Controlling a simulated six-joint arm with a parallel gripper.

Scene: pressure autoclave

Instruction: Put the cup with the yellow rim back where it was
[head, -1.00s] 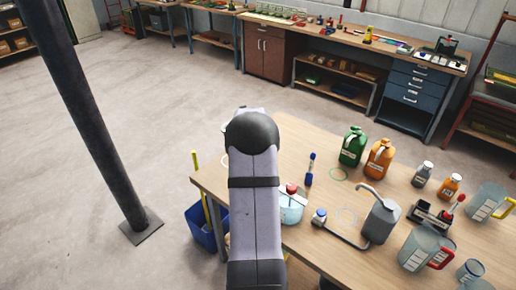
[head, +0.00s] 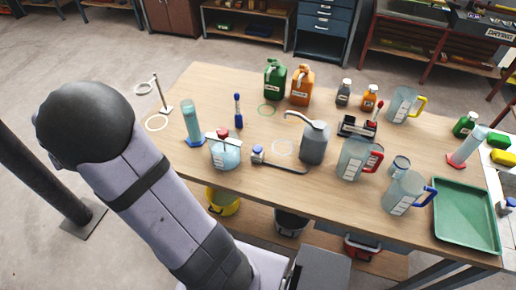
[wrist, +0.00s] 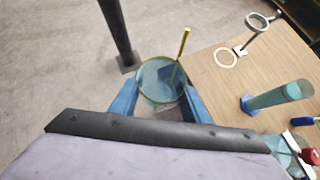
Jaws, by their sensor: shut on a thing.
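In the wrist view my gripper (wrist: 161,90) is shut on a clear cup with a yellow-green rim (wrist: 151,78). Its blue fingers lie on either side of the cup. A thin yellow rod (wrist: 184,43) stands up at the cup's right side; I cannot tell whether it is inside. The cup is left of the wooden table's edge, with floor behind it. In the head view my arm hides the gripper and cup. On the table lie a white ring (head: 157,123), a green ring (head: 266,110) and a pale ring (head: 282,147).
A grey can (head: 314,145), red-handled jug (head: 356,160) and blue-handled jug (head: 403,196) stand further right. A green tray (head: 466,218) is at the right end.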

